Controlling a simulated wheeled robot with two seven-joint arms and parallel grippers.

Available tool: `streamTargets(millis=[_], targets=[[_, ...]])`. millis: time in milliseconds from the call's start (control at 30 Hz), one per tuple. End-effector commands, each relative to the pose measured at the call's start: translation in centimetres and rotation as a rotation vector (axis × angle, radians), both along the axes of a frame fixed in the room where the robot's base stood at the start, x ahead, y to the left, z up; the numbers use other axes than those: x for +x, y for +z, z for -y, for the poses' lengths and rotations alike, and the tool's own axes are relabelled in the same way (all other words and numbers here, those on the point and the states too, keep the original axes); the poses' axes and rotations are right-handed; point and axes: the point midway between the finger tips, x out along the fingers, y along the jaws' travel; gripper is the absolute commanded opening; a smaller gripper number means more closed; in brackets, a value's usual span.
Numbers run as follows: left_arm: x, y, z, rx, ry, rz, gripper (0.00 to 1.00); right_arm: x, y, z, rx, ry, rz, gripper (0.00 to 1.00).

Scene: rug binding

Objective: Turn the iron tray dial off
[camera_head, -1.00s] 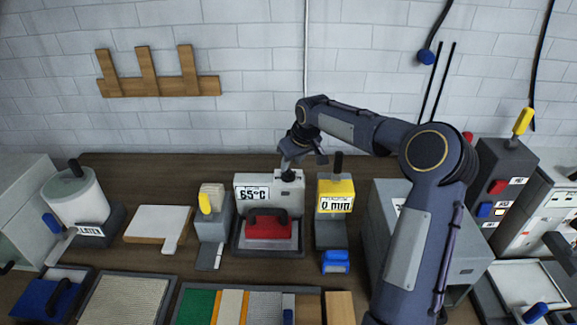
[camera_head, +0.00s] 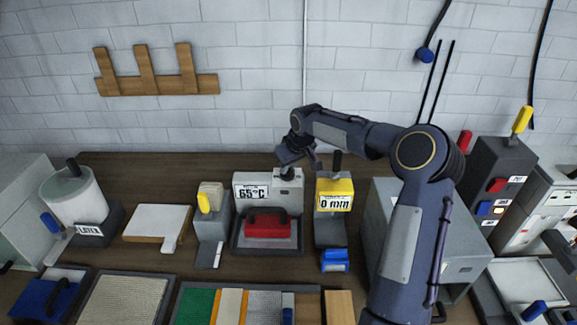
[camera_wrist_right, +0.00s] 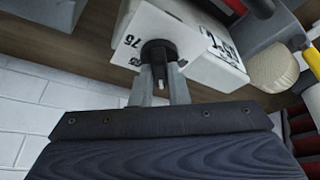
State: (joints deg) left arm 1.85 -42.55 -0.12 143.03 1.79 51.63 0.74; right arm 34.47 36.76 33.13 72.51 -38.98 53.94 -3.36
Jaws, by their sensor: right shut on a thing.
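The iron tray has a pale housing (camera_head: 290,188) with a "65°C" label on its front, and a red iron (camera_head: 267,226) with a black handle rests in its dark tray (camera_head: 297,250). The dark round dial (camera_wrist_right: 158,52) shows in the right wrist view, on a white face with a "75" mark beside it. My right gripper (camera_wrist_right: 161,75) is shut on the dial, one finger on each side. In the head view my right gripper (camera_head: 288,168) is at the top of the housing and partly covers the dial. My left gripper is not in view.
A yellow-topped "0 mm" device (camera_head: 335,193) stands close on the right. A grey post with a yellow knob (camera_head: 204,203) stands on the left. A large grey box (camera_head: 380,215) is under my right arm. The white brick wall is behind.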

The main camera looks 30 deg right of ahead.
Motion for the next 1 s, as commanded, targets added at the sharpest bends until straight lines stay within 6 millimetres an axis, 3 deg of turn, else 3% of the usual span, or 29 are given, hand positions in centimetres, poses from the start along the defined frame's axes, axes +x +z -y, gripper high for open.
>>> streamTargets(millis=[500,867,900,1000], targets=[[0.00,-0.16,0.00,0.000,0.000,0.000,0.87,0.11,-0.01,0.25,0.000,0.373,0.000,0.00],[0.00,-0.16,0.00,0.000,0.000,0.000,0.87,0.07,-0.04,0.22,0.000,0.402,0.000,0.00],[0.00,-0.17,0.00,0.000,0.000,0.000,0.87,0.07,-0.04,0.22,0.000,0.402,0.000,0.18],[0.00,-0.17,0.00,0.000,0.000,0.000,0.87,0.07,-0.04,0.21,0.000,0.402,0.000,0.32]])
